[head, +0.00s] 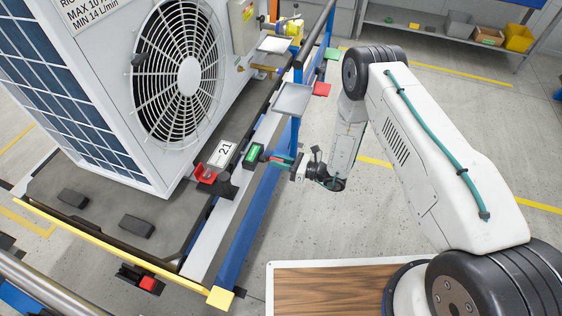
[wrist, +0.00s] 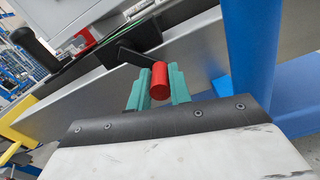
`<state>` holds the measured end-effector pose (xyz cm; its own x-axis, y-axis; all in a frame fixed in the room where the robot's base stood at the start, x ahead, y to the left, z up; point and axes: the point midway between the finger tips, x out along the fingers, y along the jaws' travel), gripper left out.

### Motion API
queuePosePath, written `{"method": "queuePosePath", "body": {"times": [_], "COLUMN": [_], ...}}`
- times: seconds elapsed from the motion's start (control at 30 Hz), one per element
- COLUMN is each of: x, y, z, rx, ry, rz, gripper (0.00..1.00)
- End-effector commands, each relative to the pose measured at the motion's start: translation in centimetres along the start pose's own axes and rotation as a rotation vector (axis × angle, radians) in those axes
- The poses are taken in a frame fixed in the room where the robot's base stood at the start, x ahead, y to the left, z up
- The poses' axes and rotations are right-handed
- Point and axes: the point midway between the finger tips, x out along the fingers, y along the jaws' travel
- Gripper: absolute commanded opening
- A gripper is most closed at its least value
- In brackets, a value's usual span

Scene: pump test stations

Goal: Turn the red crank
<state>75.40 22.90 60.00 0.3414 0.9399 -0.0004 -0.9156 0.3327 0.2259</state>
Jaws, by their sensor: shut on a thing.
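The red crank's handle (wrist: 159,80) is a short red cylinder on a dark crank arm (wrist: 136,57), beside the grey rail of the station. My gripper (wrist: 158,88) has its two teal fingers on either side of the handle, shut on it. In the head view my gripper (head: 279,160) reaches leftward to the rail, just right of a small box with a green display (head: 254,153). The handle is mostly hidden there by the fingers.
A large fan unit (head: 188,75) stands on the dark platform at left. A tag marked 21 (head: 223,153) and a red part (head: 206,174) sit left of my gripper. A blue post (head: 296,110) stands close behind. Grey floor (head: 320,220) is clear in front.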

Motion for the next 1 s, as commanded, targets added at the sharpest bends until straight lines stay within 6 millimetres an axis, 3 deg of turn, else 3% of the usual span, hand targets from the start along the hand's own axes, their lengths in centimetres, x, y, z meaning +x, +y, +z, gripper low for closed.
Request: {"method": "queuePosePath", "body": {"times": [0.13, 0.17, 0.2, 0.23, 0.57, 1.0], "x": [0.1, 0.1, 0.0, 0.0, -0.5, -7.1], "y": [0.1, 0.1, 0.1, 0.1, 0.0, 0.1], "z": [0.0, 0.0, 0.0, 0.0, 0.0, 0.0], "rx": [0.0, 0.0, 0.0, 0.0, 0.0, 0.0], "ry": [-0.001, -0.001, -0.001, -0.001, 0.0, -0.001], "rz": [0.004, 0.004, 0.003, 0.003, -0.002, -0.002], "gripper": [0.0, 0.28, 0.39, 0.41, 0.41, 0.41]}}
